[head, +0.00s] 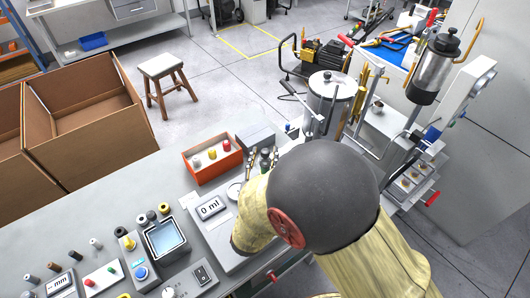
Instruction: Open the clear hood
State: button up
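A small box with a dark rim and a pale blue, glassy-looking top (164,238) stands on the grey bench at the lower left. It may be the clear hood, but I cannot tell for sure, nor whether it is open or shut. My arm, with beige sleeves and a dark round joint, covers the lower middle of the head view. It reaches over the bench to the right of that box and hides part of a device with a "0 ml" display (210,207). My gripper does not show, so its place and its hold are hidden.
A control unit with a blue button (141,272) stands left of the box. A red-orange tray (212,160) with small colored pieces lies behind. A metal cylinder (329,100) and lever stands rise at the right. Cardboard boxes (88,110) and a stool (167,80) stand beyond the bench.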

jog(key=shift+w+d, duration=0.2)
jog(key=shift+w, duration=0.9)
jog(key=shift+c, duration=1.1)
jog(key=c, duration=0.7)
grip_shut()
